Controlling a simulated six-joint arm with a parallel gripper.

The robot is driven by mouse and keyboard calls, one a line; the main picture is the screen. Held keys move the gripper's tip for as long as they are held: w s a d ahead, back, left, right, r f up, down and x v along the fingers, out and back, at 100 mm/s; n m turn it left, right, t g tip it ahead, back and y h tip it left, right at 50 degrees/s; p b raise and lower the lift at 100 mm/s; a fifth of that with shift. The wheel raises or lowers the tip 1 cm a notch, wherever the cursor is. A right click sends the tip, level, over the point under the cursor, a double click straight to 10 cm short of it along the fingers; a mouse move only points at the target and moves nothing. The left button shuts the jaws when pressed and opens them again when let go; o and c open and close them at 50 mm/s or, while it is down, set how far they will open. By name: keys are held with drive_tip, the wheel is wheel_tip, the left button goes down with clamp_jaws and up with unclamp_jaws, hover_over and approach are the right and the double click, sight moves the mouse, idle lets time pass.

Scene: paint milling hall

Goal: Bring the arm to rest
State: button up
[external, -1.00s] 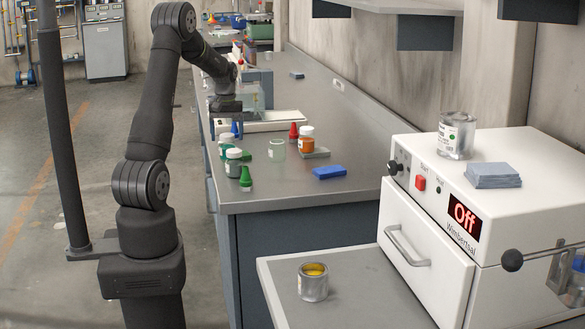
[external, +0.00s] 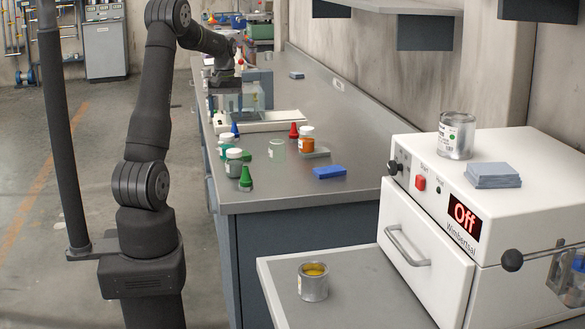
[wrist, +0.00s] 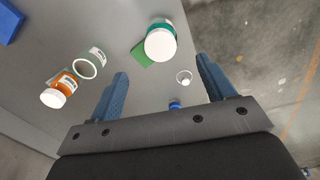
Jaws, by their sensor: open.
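My gripper (external: 225,95) hangs over the left side of the long grey bench (external: 270,197), pointing down, with its arm reaching out from the base at the left. In the wrist view, its two blue fingers (wrist: 163,77) are spread apart with nothing held between them. A white-lidded teal jar (wrist: 160,42) and a small pale round item (wrist: 185,77) show below and beyond the gap between the fingers. My gripper is apart from the bench top.
A white machine (external: 445,215) reading "Off" and an open tin with yellow contents (external: 313,282) are at right.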

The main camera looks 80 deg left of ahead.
sight(227, 135)
wheel_tip(227, 135, down, 12)
drive_tip(key=shift+f, duration=0.15)
drive_tip(key=shift+r, duration=2.1)
drive_tip(key=shift+f, duration=0.1)
